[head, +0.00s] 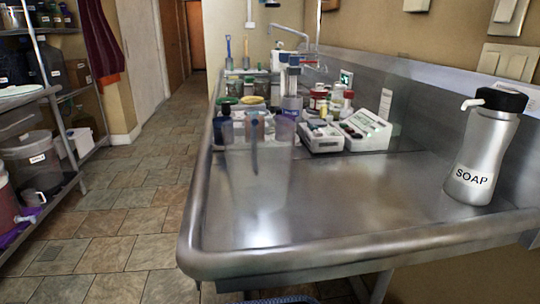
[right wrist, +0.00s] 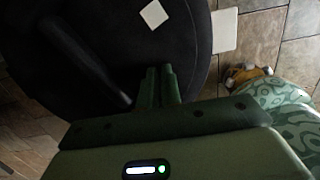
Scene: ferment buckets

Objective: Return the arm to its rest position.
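My right gripper (right wrist: 160,72) shows in the right wrist view. Its two dark green fingers are side by side and look shut with nothing between them. It hangs low over my black round base, with the tiled floor around it. The right gripper does not show in the head view. My left gripper shows in neither view.
A steel counter (head: 330,205) fills the right, with a soap bottle (head: 479,150), instruments (head: 365,128) and several containers. Its front is bare. A shelf (head: 68,175) stands left; tiled floor (head: 120,215) lies between. A green patterned thing (right wrist: 285,112) lies near my base.

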